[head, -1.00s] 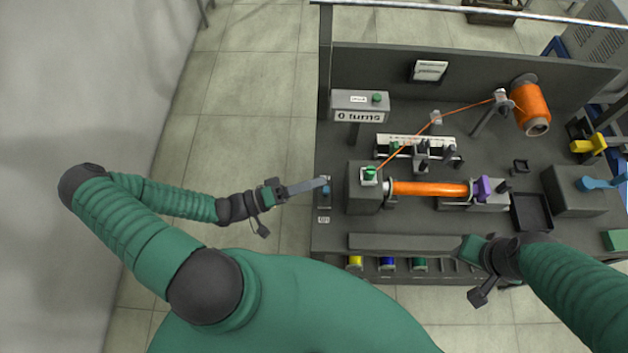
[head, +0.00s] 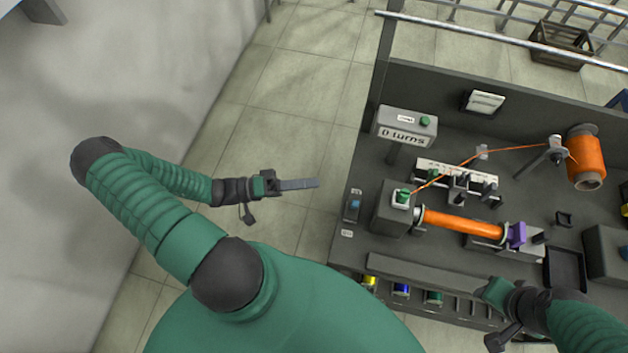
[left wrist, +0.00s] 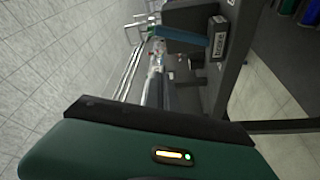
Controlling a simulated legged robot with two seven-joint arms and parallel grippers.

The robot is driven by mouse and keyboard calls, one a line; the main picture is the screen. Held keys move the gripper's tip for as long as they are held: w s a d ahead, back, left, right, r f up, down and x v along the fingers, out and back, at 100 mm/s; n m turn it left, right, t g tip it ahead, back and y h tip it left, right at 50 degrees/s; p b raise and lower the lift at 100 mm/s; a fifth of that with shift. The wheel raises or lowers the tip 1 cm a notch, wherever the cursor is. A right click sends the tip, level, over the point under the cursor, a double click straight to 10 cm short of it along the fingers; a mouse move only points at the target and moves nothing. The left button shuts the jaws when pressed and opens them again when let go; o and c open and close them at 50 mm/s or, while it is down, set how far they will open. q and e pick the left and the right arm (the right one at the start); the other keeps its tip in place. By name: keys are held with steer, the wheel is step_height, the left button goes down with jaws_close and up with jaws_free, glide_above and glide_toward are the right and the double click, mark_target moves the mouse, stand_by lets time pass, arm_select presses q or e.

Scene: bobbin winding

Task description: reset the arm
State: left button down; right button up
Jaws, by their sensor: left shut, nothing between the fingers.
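My left arm comes in from the left in the head view. Its gripper (head: 300,184) is shut and empty, over the floor to the left of the workbench, apart from it. My right gripper (head: 492,291) is at the bench's front edge, near the spool rack; its fingers are too hidden to tell. The winding machine (head: 400,205) holds a bobbin (head: 462,223) wound in orange, with a purple piece (head: 516,234) at its right end.
The workbench (head: 354,235) carries a display (head: 406,125) reading "0 turns". A blue switch (head: 353,205) sits at its left edge. An orange supply spool (head: 585,158) feeds thread to the machine. A dark tray (head: 565,268) lies at the right. The floor between wall and bench is free.

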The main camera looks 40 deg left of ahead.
arm_select(q)
steer(key=shift+d+r, duration=0.1)
steer(key=shift+d, duration=0.1)
steer(key=s+d+f+m+g+y, duration=0.5)
steer(key=s+g, duration=0.3)
steer(key=g, duration=0.7)
steer(key=w+d+r+t+y, duration=0.3)
steer(key=w+r+t+y, duration=0.1)
steer(key=w+r+y, duration=0.5)
steer(key=shift+w+r+n, duration=0.15)
steer(key=shift+r+n, duration=0.15)
steer(key=shift+r, duration=0.6)
